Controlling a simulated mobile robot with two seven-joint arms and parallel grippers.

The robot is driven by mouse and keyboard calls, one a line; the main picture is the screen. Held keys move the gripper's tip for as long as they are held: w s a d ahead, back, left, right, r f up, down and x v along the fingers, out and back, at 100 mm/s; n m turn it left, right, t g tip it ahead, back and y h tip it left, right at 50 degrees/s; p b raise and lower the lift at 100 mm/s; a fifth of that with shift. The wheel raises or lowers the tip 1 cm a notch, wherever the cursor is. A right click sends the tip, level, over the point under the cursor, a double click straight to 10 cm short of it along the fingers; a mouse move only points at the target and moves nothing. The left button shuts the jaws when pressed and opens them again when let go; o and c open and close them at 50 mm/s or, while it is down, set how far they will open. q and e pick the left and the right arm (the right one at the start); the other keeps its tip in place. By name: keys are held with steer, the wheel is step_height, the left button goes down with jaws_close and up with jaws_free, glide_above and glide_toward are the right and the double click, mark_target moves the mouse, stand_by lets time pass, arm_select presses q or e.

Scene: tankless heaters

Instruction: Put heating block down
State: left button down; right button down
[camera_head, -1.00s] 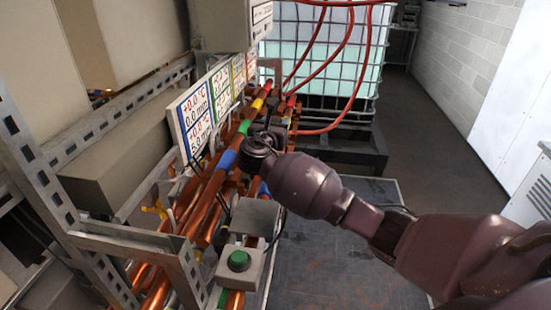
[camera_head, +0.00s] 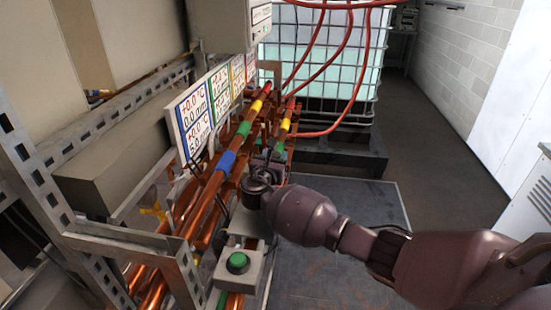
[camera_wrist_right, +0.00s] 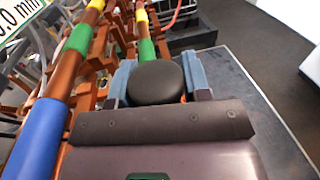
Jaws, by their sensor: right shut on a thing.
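My right gripper (camera_head: 256,186) reaches in from the right in the head view, over the right side of the copper pipes. The right wrist view shows its blue-grey fingers on either side of a round black piece (camera_wrist_right: 155,82). The gripper is shut on this piece, which I take to be the top of the heating block. The rest of the block is hidden below it and behind the gripper, so I cannot tell whether it touches the pipes. My left gripper is not in view.
Copper pipes (camera_head: 210,207) with coloured bands run beside the gripper. A box with a green button (camera_head: 238,262) stands just in front. Display panels (camera_head: 192,118) and a metal frame (camera_head: 48,200) are at left. Dark open floor lies right, with a caged tank (camera_head: 320,60) behind.

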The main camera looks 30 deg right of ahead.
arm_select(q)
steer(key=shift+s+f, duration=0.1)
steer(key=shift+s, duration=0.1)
arm_select(e)
steer(key=shift+r, duration=0.1)
steer(key=c, duration=0.6)
jaws_free()
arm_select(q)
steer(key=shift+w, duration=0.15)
arm_select(e)
steer(key=shift+s+a+r+p, duration=0.1)
steer(key=shift+s+a+p, duration=0.25)
steer(key=shift+p, duration=0.1)
steer(key=p+v, duration=0.3)
steer(key=v, duration=0.2)
steer(key=shift+p, duration=0.35)
arm_select(q)
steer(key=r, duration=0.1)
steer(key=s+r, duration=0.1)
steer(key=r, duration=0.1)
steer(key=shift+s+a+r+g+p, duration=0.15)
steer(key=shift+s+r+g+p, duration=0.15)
steer(key=shift+p, duration=0.1)
arm_select(e)
steer(key=shift+v, duration=0.8)
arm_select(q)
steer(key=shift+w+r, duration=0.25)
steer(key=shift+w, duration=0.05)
